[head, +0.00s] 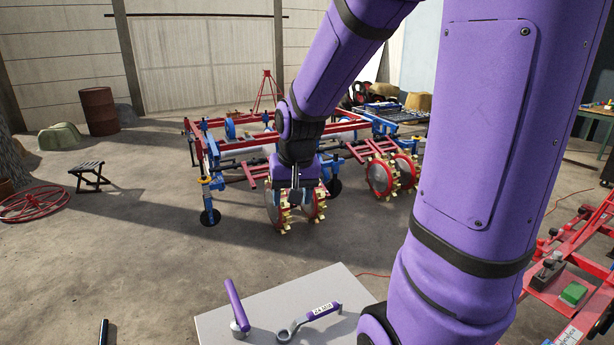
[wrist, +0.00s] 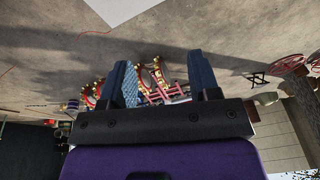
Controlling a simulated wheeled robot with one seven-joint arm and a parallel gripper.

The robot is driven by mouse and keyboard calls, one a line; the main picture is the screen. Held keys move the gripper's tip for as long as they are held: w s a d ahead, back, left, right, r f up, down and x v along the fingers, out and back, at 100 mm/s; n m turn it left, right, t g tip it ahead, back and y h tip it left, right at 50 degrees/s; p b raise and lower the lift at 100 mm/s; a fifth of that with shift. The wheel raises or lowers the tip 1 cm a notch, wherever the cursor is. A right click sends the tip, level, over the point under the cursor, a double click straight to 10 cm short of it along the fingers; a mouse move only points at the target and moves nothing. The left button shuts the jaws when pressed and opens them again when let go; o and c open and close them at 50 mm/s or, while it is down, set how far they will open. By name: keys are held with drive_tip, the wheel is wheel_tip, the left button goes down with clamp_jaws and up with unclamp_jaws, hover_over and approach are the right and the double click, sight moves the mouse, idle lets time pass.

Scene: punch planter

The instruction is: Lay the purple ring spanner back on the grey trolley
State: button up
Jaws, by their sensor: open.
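The grey trolley (head: 355,285) stands at the bottom of the head view, cut off by the frame and partly behind my arm. A ring spanner (head: 294,328) with a purple and white "24 MM" label lies flat on it. To its left, a purple-handled tool (head: 236,305) stands tilted on a grey round end, apart from the spanner. My gripper (head: 295,196) is beyond the trolley, in front of the planter wheels in the picture. In the wrist view my gripper (wrist: 160,85) is open, with nothing seen between its fingers. A pale corner at the top there seems to be the trolley (wrist: 117,9).
The red and blue planter (head: 250,145) with toothed wheels (head: 380,178) stands beyond the trolley. A red frame (head: 570,295) with a green block is at right. A stool (head: 90,176), red wheel (head: 35,203) and barrel (head: 98,110) are at left. The floor at left centre is clear.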

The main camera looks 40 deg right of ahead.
drive_tip(key=s+a+r+n+t, duration=0.2)
drive_tip(key=s+a+r+n, duration=0.4)
drive_tip(key=s+a+r, duration=0.3)
drive_tip(key=s+r, duration=0.3)
drive_tip(key=s, duration=0.3)
drive_tip(key=shift+y, duration=0.3)
